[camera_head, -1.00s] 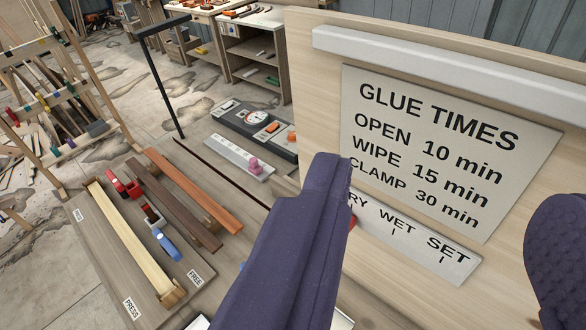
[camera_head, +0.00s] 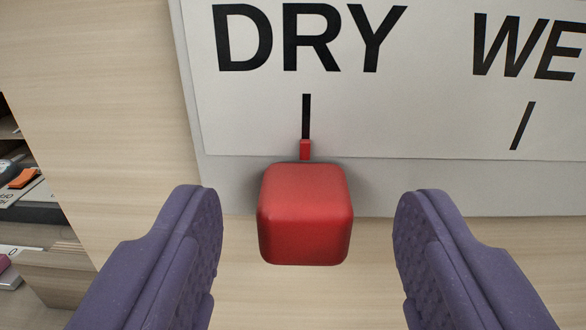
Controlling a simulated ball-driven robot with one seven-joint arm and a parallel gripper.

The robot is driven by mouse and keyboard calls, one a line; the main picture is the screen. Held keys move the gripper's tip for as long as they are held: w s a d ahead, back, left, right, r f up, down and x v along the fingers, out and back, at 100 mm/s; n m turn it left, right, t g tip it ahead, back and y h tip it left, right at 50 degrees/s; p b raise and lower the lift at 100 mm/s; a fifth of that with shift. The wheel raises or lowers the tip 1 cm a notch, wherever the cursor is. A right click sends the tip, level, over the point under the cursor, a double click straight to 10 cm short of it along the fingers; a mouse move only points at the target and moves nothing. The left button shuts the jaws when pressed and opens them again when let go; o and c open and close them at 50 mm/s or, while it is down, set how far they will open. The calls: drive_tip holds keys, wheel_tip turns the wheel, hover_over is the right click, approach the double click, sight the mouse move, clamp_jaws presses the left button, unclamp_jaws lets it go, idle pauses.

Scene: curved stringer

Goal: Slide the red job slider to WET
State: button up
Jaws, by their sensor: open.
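The red job slider (camera_head: 305,215) is a rounded red block with a small red pointer (camera_head: 305,150) on top. The pointer lines up with the black tick under DRY. The label strip (camera_head: 420,125) behind it reads DRY, with the start of WET and its tick to the right. My gripper (camera_head: 308,230) is open, with one purple padded finger on each side of the slider and a visible gap to both. SET is out of view.
The pale wooden board (camera_head: 110,70) carries the strip and fills most of the view. At the far left edge, part of a bench with an orange item (camera_head: 25,178) shows. The board beneath the strip looks clear.

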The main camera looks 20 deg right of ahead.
drive_tip(key=shift+x, duration=0.95)
